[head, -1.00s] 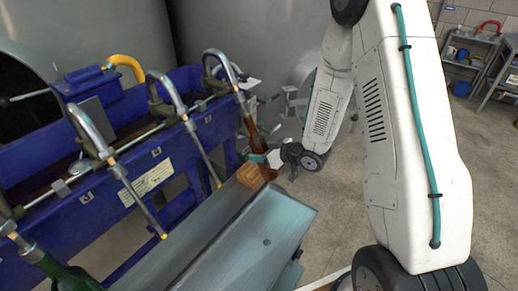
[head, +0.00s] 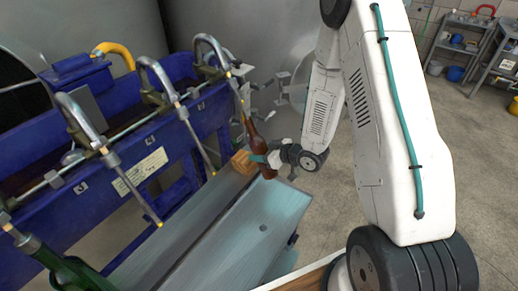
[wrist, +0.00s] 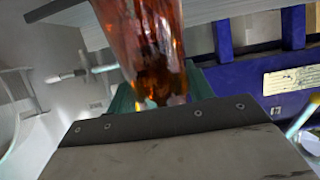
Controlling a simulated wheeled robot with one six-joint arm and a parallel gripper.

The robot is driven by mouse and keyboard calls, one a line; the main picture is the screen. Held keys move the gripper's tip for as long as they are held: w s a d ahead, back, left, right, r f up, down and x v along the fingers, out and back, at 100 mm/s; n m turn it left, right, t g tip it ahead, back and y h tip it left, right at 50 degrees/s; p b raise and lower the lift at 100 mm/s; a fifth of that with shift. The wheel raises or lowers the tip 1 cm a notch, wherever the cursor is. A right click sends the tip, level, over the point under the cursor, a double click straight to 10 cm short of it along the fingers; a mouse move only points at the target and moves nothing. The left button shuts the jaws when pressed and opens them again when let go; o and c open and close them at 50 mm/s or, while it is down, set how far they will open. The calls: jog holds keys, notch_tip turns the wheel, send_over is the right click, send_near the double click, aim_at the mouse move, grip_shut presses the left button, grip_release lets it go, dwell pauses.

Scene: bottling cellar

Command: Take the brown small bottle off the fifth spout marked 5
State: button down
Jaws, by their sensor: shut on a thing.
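The brown small bottle (head: 258,138) is at the far end of the blue filling rack in the head view, tilted, its neck leaning left towards the fifth spout (head: 236,92). The spout's tip overlaps the neck, and I cannot tell whether it is still inside. My gripper (head: 260,158) is shut on the bottle's lower part from the right. In the wrist view the amber glass (wrist: 148,45) fills the space between my teal fingers (wrist: 160,92).
Other curved spouts line the blue rack (head: 110,180), and a green bottle (head: 70,272) is at the near left. A grey-blue bench (head: 245,222) lies in front. Large steel tanks stand behind. Open floor (head: 480,170) and shelves (head: 465,38) are at right.

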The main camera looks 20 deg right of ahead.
aim_at(276, 175)
jog(key=shift+s+d+f, duration=0.4)
jog(key=shift+s+f, duration=0.2)
jog(key=shift+f, duration=0.85)
jog(key=shift+s+d+f, duration=0.4)
jog(key=shift+s+f, duration=0.15)
jog(key=shift+f, duration=0.95)
jog(key=shift+s+d+f, duration=0.4)
jog(key=shift+s+f, duration=0.2)
jog(key=shift+f, duration=0.85)
jog(key=f+v, duration=0.1)
jog(key=v, duration=0.6)
jog(key=shift+s+d, duration=0.2)
jog(key=shift+s, duration=0.05)
